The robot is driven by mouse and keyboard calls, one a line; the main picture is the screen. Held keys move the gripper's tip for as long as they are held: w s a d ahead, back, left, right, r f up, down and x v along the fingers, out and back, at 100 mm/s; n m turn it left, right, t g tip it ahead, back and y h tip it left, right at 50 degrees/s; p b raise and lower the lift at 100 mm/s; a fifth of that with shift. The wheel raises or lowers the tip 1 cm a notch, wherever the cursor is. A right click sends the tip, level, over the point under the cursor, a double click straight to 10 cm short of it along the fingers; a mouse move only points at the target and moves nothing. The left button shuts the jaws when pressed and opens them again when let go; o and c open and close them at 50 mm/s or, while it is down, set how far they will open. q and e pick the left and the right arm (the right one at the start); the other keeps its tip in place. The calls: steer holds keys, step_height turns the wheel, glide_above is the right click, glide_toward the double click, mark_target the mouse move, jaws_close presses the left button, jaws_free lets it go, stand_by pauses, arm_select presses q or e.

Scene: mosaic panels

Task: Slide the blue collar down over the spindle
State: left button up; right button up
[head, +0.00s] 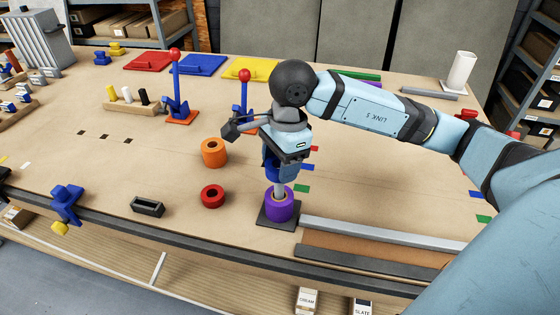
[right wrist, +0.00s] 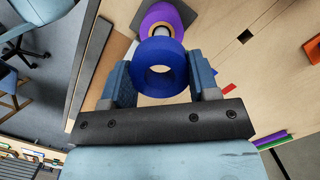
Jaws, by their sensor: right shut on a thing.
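The spindle (head: 279,189) is a light grey post rising from a dark square base (head: 264,222) near the table's front edge. A purple collar (head: 281,208) sits low around it; the purple collar (right wrist: 182,14) and the spindle's end (right wrist: 161,30) also show in the right wrist view. My right gripper (head: 284,165) is shut on the blue collar (right wrist: 160,47), holding it above the purple collar, close to the spindle's top. In the right wrist view the collar's hole shows bare wood and the spindle's end appears beyond its rim. My left gripper is not in view.
An orange ring (head: 214,153) and a red ring (head: 212,196) lie left of the spindle. Two red-knobbed blue levers (head: 177,85) (head: 244,95) stand behind. A grey rail (head: 380,233) lies to the right. A small dark tray (head: 147,206) lies at the front left.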

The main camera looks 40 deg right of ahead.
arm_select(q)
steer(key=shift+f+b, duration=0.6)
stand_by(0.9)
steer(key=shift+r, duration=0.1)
arm_select(e)
steer(key=shift+f, duration=0.2)
arm_select(q)
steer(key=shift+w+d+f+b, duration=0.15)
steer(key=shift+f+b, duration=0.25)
steer(key=shift+b, duration=0.25)
arm_select(e)
steer(key=shift+f, duration=0.45)
steer(key=shift+f, duration=0.1)
arm_select(q)
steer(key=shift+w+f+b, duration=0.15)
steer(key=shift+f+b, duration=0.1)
steer(key=shift+b, duration=0.4)
arm_select(e)
steer(key=shift+f, duration=0.5)
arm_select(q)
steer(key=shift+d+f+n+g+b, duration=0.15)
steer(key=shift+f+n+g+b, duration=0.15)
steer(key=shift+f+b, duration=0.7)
arm_select(e)
steer(key=shift+f, duration=1)
arm_select(q)
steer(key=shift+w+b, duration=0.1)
steer(key=shift+b, duration=0.3)
arm_select(e)
steer(key=shift+f, duration=0.35)
